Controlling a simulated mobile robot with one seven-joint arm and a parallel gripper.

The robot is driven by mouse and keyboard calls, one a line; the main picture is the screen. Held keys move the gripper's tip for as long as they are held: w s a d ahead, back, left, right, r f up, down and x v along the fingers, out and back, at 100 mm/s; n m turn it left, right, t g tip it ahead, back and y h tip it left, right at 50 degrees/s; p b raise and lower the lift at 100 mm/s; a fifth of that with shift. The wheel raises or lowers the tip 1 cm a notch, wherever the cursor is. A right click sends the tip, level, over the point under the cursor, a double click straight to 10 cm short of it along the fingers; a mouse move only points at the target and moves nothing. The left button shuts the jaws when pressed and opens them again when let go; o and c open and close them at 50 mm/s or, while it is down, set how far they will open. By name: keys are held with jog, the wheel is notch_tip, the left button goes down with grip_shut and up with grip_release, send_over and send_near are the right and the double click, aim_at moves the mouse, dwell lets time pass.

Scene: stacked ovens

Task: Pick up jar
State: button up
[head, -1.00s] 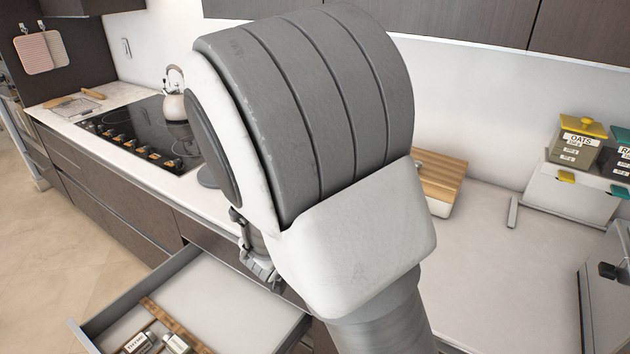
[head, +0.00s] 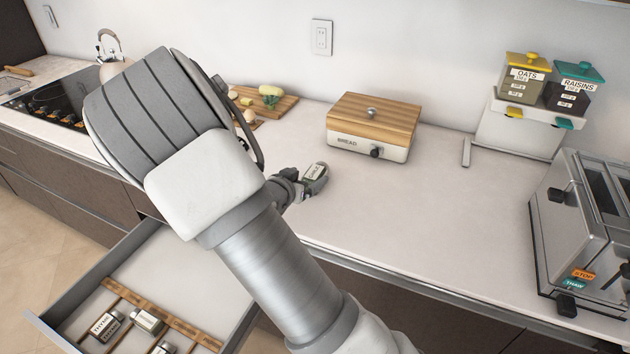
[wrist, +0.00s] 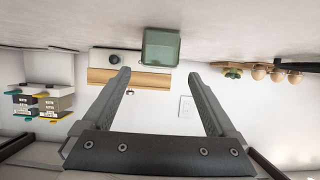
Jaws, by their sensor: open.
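A small greenish glass jar (head: 314,172) with a pale label stands on the counter in the head view, at the end of my arm. In the wrist view, which is upside down, the same jar (wrist: 161,47) is ahead of my fingertips, near the middle between them. My gripper (wrist: 157,82) is open with its fingers wide apart and nothing between them. In the head view my gripper (head: 300,183) is low over the counter, right beside the jar, and its fingers are partly hidden.
A bread box (head: 372,128) stands behind the jar. A cutting board (head: 282,105) with food is at the back left. A toaster (head: 580,225) and canisters (head: 527,72) are at the right. An open drawer (head: 180,265) below holds several spice jars. The counter right of the jar is clear.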

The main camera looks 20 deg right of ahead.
aim_at(316, 170)
jog(key=shift+b+x, duration=0.5)
jog(key=shift+x, duration=2.45)
jog(key=shift+d+r, duration=0.1)
jog(key=shift+r, duration=0.05)
grip_shut()
jog(key=shift+r, duration=0.65)
notch_tip(316, 170, up, 3)
jog(key=shift+f+p, duration=0.2)
jog(key=shift+p, duration=0.45)
jog(key=s+d+r+p, duration=0.1)
jog(key=s+d+r, duration=0.1)
jog(key=s+r, duration=0.5)
jog(key=s, duration=0.4)
jog(key=shift+s+d, duration=0.2)
jog(key=shift+d, duration=0.15)
